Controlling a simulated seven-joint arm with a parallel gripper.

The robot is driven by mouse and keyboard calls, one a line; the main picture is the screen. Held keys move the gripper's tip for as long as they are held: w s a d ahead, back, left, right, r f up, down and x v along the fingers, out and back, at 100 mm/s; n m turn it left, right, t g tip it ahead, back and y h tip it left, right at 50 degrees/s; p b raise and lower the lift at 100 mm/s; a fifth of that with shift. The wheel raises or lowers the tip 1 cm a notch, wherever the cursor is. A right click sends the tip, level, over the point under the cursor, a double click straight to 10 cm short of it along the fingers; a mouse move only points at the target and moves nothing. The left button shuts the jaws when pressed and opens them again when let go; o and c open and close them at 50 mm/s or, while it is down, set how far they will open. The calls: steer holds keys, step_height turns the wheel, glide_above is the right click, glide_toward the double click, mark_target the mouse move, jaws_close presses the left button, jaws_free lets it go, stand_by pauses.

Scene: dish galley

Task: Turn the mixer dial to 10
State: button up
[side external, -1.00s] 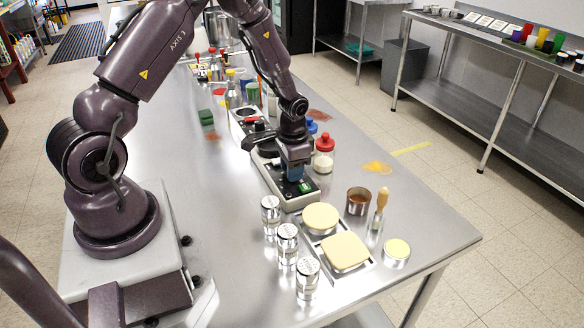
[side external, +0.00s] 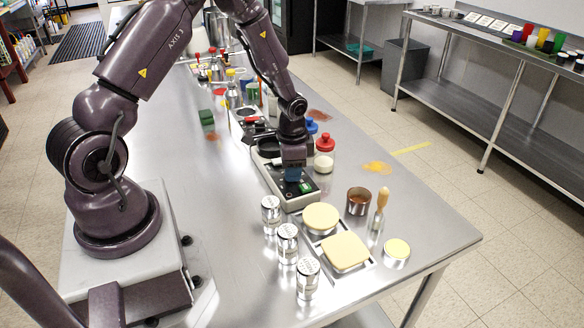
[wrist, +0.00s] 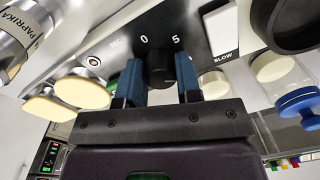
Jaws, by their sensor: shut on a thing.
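The mixer's dark control panel (side external: 297,189) faces up at the near end of its pale base, in the side view. In the wrist view the panel (wrist: 195,30) shows the marks 0 and 5 and a white rocker switch (wrist: 222,30). The black mixer dial (wrist: 160,68) sits just below those marks. My gripper (wrist: 159,76) has its two blue fingers on either side of the dial and is shut on it. In the side view my gripper (side external: 292,174) points down at the panel and hides the dial. The dial's pointer and the 10 mark cannot be made out.
Metal shakers (side external: 287,243) stand in front of the mixer, beside a tray with yellow-topped pads (side external: 345,252). A red-lidded jar (side external: 324,158) stands close to the right of my gripper. A copper cup (side external: 358,201) and a wooden-handled tool (side external: 382,203) are further right.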

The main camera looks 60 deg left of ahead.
steer(key=o, duration=0.9)
steer(key=r, duration=1.3)
steer(key=shift+d, duration=0.3)
steer(key=s+d+r+n+t, duration=0.1)
steer(key=s+d+r, duration=0.3)
steer(key=s+r, duration=0.1)
steer(key=s+d+r+n+t, duration=0.1)
steer(key=s+d+r+t, duration=0.1)
steer(key=s+d+r, duration=0.3)
steer(key=s+d+r+n+t, duration=0.1)
steer(key=s+d+r+t, duration=0.1)
steer(key=s+d+r, duration=0.3)
steer(key=shift+s+d+r+n+h, duration=0.15)
steer(key=shift+s+r, duration=0.15)
steer(key=shift+r, duration=0.4)
steer(key=shift+s+d+r+n+h, duration=0.15)
steer(key=shift+s+r, duration=0.15)
steer(key=shift+r, duration=0.4)
